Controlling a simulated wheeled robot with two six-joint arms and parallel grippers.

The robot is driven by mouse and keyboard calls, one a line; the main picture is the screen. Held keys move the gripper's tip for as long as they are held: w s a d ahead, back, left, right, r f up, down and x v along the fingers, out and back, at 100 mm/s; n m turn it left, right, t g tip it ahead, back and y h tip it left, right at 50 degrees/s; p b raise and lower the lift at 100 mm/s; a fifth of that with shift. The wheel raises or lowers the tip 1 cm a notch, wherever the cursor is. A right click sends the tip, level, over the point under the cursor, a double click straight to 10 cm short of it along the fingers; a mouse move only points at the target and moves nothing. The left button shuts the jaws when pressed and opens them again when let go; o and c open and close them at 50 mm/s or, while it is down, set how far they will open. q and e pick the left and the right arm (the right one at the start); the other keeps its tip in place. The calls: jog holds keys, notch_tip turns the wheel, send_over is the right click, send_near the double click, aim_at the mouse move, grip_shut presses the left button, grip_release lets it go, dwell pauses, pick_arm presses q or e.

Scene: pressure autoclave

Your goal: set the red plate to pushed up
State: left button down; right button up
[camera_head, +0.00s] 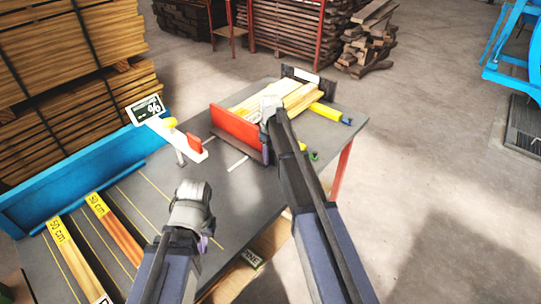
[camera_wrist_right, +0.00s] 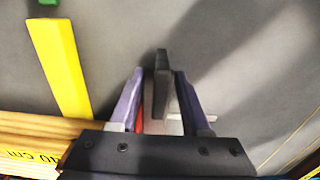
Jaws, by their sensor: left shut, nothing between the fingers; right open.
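The red plate (camera_head: 232,127) stands upright on the dark table, facing the near end of a stack of wooden boards (camera_head: 285,98). My right gripper (camera_head: 270,106) is at the plate's right end and hides part of it. In the right wrist view its two purple fingers (camera_wrist_right: 160,80) are apart. A dark grey upright piece shows between them, with a thin strip of the red plate (camera_wrist_right: 140,117) beside the left finger. I cannot tell whether the fingers touch either. My left gripper (camera_head: 190,195) is shut and empty, above the table, nearer than the plate.
A white arm with a percent display (camera_head: 146,109) and a small red block (camera_head: 194,143) stands left of the plate. A yellow bar (camera_head: 326,112) lies right of the boards. A blue rail (camera_head: 85,172) and labelled sticks (camera_head: 115,230) are at left.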

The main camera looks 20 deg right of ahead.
notch_tip(320, 180, up, 7)
jog(key=p, duration=0.6)
jog(key=s+a+m, duration=0.1)
jog(key=s+a, duration=0.4)
jog(key=s, duration=0.5)
jog(key=s+a+m, duration=0.1)
jog(key=s+a, duration=0.5)
jog(key=s, duration=0.4)
jog(key=s+a+m+h, duration=0.1)
jog(key=s+a, duration=0.4)
jog(key=s, duration=0.5)
jog(key=shift+a, duration=0.25)
